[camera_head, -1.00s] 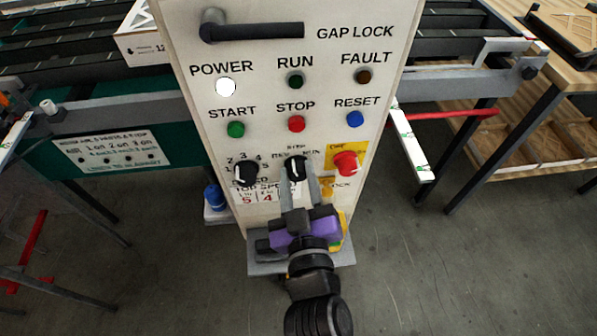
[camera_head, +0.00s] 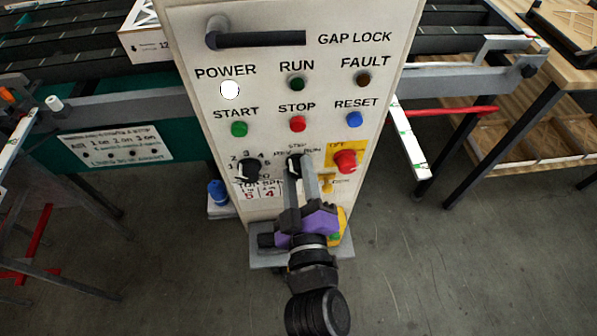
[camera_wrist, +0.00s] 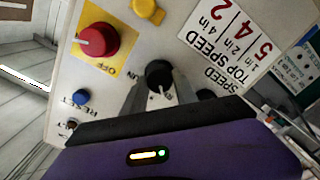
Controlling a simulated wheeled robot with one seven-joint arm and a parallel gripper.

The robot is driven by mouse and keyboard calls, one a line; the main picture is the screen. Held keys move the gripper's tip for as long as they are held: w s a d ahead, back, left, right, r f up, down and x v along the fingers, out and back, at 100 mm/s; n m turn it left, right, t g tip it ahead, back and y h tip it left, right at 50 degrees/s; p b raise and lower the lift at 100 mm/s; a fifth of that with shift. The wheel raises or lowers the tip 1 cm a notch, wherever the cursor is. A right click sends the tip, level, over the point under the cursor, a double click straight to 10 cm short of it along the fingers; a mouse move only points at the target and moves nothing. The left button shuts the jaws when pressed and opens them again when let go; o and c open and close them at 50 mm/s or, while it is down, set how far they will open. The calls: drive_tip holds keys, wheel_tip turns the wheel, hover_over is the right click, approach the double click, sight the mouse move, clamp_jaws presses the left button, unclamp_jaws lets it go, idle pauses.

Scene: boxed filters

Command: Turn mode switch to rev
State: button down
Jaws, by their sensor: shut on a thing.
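The mode switch (camera_head: 294,166) is a black knob with a white mark on the control panel, between the speed knob and the red OFF button. Labels STEP, REV and RUN sit around it, partly covered by my fingers. My gripper (camera_head: 300,171) reaches up from below, its fingers shut on the knob's sides. In the wrist view, the knob (camera_wrist: 159,75) sits between the fingertips of my gripper (camera_wrist: 160,88). The white mark seems to lean left toward REV in the head view, but the fingers hide part of it, so its exact setting is unclear.
The black speed knob (camera_head: 249,169) is close on the left, and the red OFF button (camera_head: 345,161) on a yellow plate is close on the right. START (camera_head: 239,129), STOP (camera_head: 297,124) and RESET (camera_head: 354,119) buttons sit above. The POWER lamp (camera_head: 229,90) is lit white.

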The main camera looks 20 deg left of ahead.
drive_tip(key=c, duration=1)
unclamp_jaws()
drive_tip(key=b+v, duration=0.2)
drive_tip(key=v, duration=0.6)
drive_tip(key=shift+a, duration=0.1)
